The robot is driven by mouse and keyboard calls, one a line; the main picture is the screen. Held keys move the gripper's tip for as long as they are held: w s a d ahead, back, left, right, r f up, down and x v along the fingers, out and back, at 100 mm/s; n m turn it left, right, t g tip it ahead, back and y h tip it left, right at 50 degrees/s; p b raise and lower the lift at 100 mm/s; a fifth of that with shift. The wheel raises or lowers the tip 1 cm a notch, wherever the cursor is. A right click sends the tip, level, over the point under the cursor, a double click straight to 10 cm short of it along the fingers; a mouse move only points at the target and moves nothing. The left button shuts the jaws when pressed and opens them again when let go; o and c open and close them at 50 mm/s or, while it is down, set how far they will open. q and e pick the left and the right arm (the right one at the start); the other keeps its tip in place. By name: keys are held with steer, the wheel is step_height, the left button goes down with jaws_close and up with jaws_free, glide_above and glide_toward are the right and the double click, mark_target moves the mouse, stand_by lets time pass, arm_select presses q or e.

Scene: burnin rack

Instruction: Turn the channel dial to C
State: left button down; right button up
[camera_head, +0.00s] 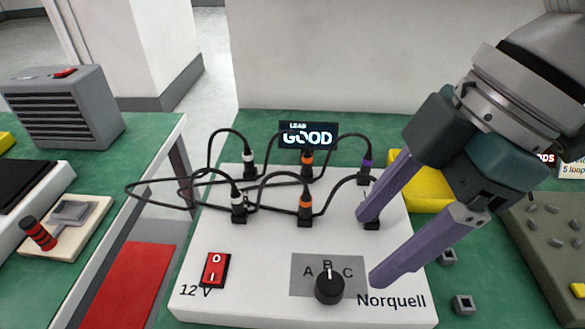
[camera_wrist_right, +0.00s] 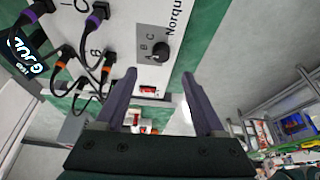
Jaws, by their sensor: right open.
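The black channel dial (camera_head: 329,287) sits on a grey panel marked A, B and C at the front of the white Norquell box (camera_head: 240,291). Its white mark points at B. My right gripper (camera_head: 368,248) is open and empty, its purple fingers above the box's right side, up and to the right of the dial. In the right wrist view the dial (camera_wrist_right: 159,52) lies beyond the open fingers (camera_wrist_right: 158,95), apart from them. The left gripper is not in view.
A red rocker switch (camera_head: 215,269) is on the box's left. A display (camera_head: 308,136) reads "LEAD GOOD". A yellow object (camera_head: 425,187) and a grey unit (camera_head: 560,235) lie to the right.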

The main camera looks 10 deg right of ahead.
mark_target(331, 282)
steer(key=b+x, duration=0.1)
steer(key=x, duration=0.7)
steer(key=shift+s+a+f, duration=0.1)
steer(key=shift+s+f, duration=0.05)
steer(key=shift+f, duration=0.1)
jaws_close()
